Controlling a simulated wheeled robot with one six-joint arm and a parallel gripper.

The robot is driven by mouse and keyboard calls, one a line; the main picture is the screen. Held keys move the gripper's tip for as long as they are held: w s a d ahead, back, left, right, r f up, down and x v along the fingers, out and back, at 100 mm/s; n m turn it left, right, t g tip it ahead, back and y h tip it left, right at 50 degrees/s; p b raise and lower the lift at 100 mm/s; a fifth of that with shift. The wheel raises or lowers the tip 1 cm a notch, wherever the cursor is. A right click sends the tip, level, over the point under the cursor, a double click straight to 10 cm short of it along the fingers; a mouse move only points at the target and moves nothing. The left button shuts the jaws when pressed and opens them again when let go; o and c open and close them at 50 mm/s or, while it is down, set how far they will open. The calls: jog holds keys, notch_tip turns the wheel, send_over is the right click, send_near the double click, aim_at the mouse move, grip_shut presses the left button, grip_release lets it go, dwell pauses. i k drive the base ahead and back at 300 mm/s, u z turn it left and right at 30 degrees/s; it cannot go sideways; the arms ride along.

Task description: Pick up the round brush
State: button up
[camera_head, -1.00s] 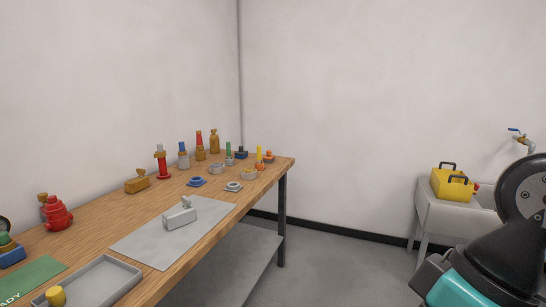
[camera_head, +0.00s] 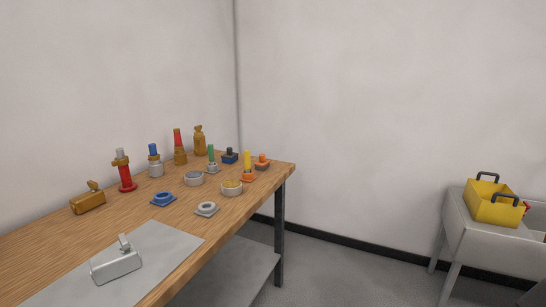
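I cannot tell for sure which thing is the round brush. Among the small tools at the workbench's far end, a green upright handle (camera_head: 211,154) rises from a grey base and a yellow upright handle (camera_head: 247,160) rises from an orange base. A low orange-topped piece (camera_head: 261,159) on a dark base and a dark blue block (camera_head: 230,156) stand close by. They are too small to show bristles. My gripper is not in view now.
The wooden workbench (camera_head: 50,238) also carries several valves along the back, low rings, and a grey block (camera_head: 116,266) on a grey mat (camera_head: 180,243). A yellow toolbox (camera_head: 492,204) sits on a sink (camera_head: 465,235) at right. Floor between is open.

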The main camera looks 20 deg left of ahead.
aim_at(210, 148)
jog(key=i, duration=1.8)
jog(key=u, duration=0.55)
jog(key=i, duration=0.9)
jog(key=u, duration=1.65)
jog(key=i, duration=0.85)
jog(key=u, duration=0.7)
